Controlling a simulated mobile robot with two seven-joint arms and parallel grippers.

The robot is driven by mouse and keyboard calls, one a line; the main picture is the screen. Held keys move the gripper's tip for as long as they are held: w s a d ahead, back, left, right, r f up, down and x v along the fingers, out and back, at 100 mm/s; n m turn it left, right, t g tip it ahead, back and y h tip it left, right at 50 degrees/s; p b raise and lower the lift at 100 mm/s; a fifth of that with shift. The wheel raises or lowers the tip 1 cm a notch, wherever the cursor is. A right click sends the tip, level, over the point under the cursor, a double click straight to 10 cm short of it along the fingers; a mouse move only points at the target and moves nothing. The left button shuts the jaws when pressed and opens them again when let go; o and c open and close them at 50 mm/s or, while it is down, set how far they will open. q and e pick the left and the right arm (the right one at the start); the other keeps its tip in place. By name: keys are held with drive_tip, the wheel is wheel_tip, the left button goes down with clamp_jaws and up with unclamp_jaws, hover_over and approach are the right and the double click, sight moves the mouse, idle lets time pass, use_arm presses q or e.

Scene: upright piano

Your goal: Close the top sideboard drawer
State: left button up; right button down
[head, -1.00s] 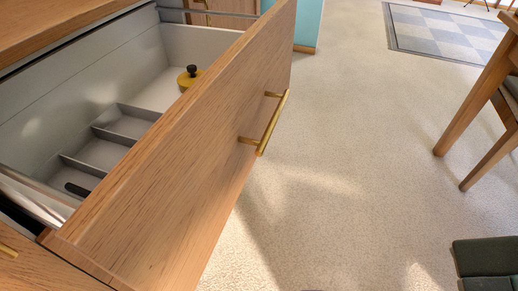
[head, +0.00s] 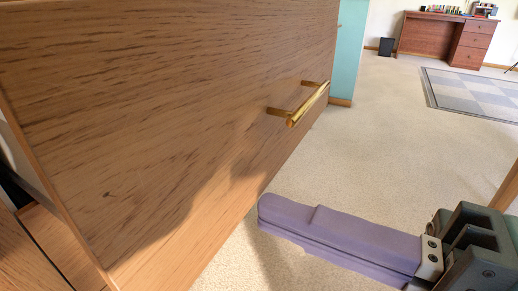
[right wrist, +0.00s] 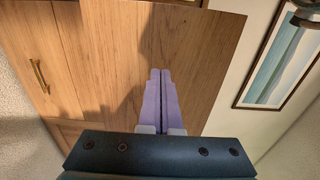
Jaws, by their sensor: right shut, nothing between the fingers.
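The top sideboard drawer stands open, its wooden front (head: 150,110) filling the left of the head view. Its brass bar handle (head: 310,103) is on the right part of that front. The drawer's inside is almost wholly hidden behind the front. My right gripper (head: 264,208) is shut and empty, its purple fingers pointing at the drawer front from the right, below the handle. In the right wrist view, the shut fingers (right wrist: 160,74) point at a wooden panel. I cannot tell whether they touch it. My left gripper is not in view.
Pale carpet (head: 375,140) lies open to the right of the drawer. A checked rug (head: 475,93) and a brown desk (head: 440,38) are farther back. A teal panel (head: 347,50) stands beyond the drawer. A framed picture (right wrist: 281,55) hangs at right in the wrist view.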

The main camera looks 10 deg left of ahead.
sight(187, 180)
drive_tip(key=x, duration=0.6)
drive_tip(key=shift+a+b, duration=0.25)
drive_tip(key=shift+b, duration=0.15)
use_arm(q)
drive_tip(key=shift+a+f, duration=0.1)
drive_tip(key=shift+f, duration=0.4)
use_arm(e)
drive_tip(key=shift+w, duration=0.1)
